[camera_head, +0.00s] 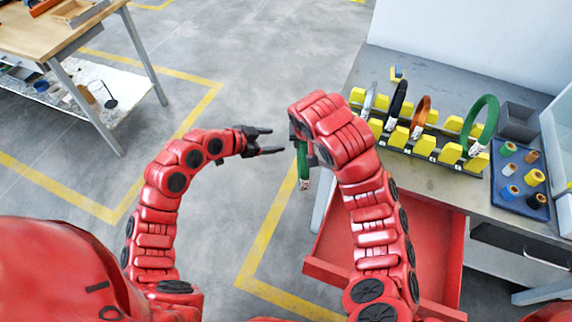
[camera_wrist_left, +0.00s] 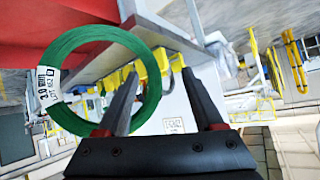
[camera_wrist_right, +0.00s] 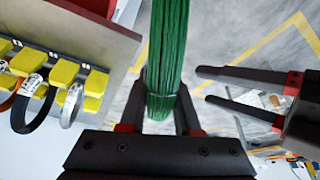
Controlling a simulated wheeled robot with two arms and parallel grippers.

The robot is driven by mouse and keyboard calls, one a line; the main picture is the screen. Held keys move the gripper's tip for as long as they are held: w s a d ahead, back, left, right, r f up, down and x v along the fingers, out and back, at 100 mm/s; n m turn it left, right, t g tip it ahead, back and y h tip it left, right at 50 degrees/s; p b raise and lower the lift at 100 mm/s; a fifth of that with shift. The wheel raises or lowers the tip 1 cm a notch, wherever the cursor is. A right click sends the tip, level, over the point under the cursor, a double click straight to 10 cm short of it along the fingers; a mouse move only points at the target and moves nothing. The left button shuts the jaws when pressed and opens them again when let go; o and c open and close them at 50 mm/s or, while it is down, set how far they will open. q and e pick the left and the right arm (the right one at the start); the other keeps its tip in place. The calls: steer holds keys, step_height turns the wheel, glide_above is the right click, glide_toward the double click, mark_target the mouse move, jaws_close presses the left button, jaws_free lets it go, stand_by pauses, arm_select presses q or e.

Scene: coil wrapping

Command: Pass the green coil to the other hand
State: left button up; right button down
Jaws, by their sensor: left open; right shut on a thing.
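My right gripper is shut on a green coil (camera_wrist_right: 166,60), which stands edge-on between its fingers in the right wrist view. In the head view the right arm hides most of this coil; a green part with a white label (camera_head: 304,165) hangs below the wrist. In the left wrist view the coil (camera_wrist_left: 149,97) is a ring with a white label, beyond the left fingers. My left gripper (camera_head: 268,142) is open and empty, pointing at the coil from the left. It also shows in the right wrist view (camera_wrist_right: 245,92), apart from the coil.
The grey workbench (camera_head: 438,67) at right carries a yellow-block rack with a black coil (camera_head: 398,98), an orange coil (camera_head: 421,112) and another green coil (camera_head: 493,122). A blue tray (camera_head: 520,203) holds spools. A red drawer (camera_head: 432,240) stands open below. Floor between the tables is clear.

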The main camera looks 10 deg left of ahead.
arm_select(q)
steer(key=s+d+m+g, duration=0.2)
steer(key=s, duration=0.1)
steer(key=m+g+y, duration=0.3)
steer(key=m+g, duration=0.1)
glide_toward(302, 182)
steer(key=x, duration=1.2)
steer(key=shift+w+a+f, duration=0.15)
steer(key=shift+f, duration=0.1)
jaws_close()
